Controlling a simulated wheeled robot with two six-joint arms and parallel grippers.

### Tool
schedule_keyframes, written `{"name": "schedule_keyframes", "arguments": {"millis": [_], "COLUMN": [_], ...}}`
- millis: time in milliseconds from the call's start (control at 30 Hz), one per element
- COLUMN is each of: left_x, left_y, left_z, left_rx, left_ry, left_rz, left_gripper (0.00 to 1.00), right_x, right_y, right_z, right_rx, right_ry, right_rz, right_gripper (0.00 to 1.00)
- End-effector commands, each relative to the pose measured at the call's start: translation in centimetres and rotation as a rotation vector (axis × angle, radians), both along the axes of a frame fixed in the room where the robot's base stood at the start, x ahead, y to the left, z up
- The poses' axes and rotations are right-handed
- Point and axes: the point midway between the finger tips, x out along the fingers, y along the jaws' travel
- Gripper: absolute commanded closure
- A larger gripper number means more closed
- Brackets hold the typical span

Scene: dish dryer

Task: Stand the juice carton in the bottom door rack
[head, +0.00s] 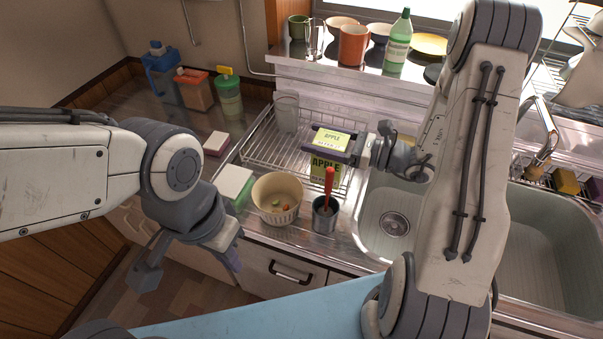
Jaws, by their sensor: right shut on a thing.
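The juice carton (326,168) is yellow-green with "APPLE" printed on its faces. My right gripper (333,142) reaches in from the right and is shut on its upper part, with one dark finger on either side. The carton is at the front right of the wire dish rack (262,152); I cannot tell whether its base touches anything. My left gripper (188,266) hangs at the lower left with its fingers apart, empty, in front of the counter. No door rack can be made out in this view.
A ribbed bowl (277,207) and a dark cup (325,219) with a red-handled utensil stand just in front of the carton. A glass (287,112) stands in the rack. The sink (380,205) is to the right. Cups and a green bottle (397,45) line the sill behind.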

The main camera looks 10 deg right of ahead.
Motion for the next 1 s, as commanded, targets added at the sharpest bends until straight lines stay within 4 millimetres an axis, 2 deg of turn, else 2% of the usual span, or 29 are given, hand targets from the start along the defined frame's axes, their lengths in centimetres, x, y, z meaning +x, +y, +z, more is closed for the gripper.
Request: {"name": "schedule_keyframes", "arguments": {"millis": [200, 467, 667, 1000], "left_x": [0.0, 0.0, 0.0, 0.0], "left_y": [0.0, 0.0, 0.0, 0.0], "left_z": [0.3, 0.4, 0.6, 0.5], "left_rx": [-0.001, -0.001, 0.000, 0.000], "left_ry": [-0.001, -0.001, 0.000, 0.000], "left_rz": [0.000, 0.000, 0.000, 0.000], "left_gripper": [1.00, 1.00, 1.00, 1.00], "right_x": [0.0, 0.0, 0.0, 0.0], "right_y": [0.0, 0.0, 0.0, 0.0], "right_z": [-3.6, -6.1, -8.8, -9.5], "right_rx": [0.004, 0.003, 0.003, 0.001], "right_ry": [0.002, 0.001, 0.001, -0.002], "right_rz": [0.000, 0.000, 0.000, 0.000], "right_gripper": [1.00, 1.00, 1.00, 1.00]}}
